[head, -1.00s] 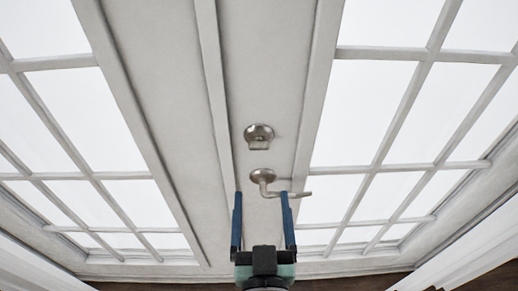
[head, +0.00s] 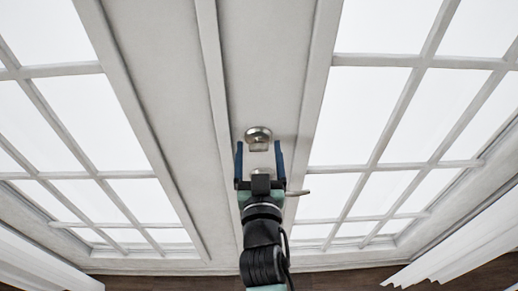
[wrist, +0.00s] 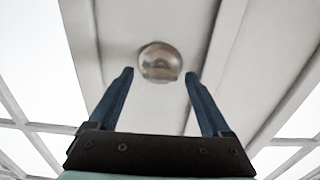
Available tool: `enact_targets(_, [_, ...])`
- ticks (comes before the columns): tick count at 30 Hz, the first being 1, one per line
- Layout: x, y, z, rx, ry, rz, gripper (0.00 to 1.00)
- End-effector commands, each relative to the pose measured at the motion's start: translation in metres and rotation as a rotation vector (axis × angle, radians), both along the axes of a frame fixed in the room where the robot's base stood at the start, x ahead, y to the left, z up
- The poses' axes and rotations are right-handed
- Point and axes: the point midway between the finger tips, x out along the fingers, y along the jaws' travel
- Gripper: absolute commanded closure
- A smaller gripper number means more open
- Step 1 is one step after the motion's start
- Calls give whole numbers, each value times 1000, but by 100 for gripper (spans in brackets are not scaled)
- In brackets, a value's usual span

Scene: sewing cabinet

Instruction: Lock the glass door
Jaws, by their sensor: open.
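The white glass door (head: 262,60) has gridded panes on both sides of its middle stiles. A round metal lock with a small thumb-turn (head: 258,138) sits on the middle stile. It also shows in the wrist view (wrist: 160,62), ahead of and between the fingertips. My gripper (head: 259,148) is open, its two blue fingers apart on either side of the lock's lower part in the head view. In the wrist view my gripper (wrist: 160,78) holds nothing. Whether the fingers touch the lock cannot be told.
The lever handle (head: 297,193) is below the lock, mostly hidden behind my gripper; only its right end shows. White curtains (head: 462,240) hang at lower right and lower left. Dark wooden floor (head: 345,278) shows at the bottom.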

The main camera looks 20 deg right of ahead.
Motion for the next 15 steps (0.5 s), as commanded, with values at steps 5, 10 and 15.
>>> enact_targets(5, [0,0,0,0,0,0,17])
enact_targets(10, [0,0,0,0,0,0,39])
enact_targets(15, [0,0,0,0,0,0,70])
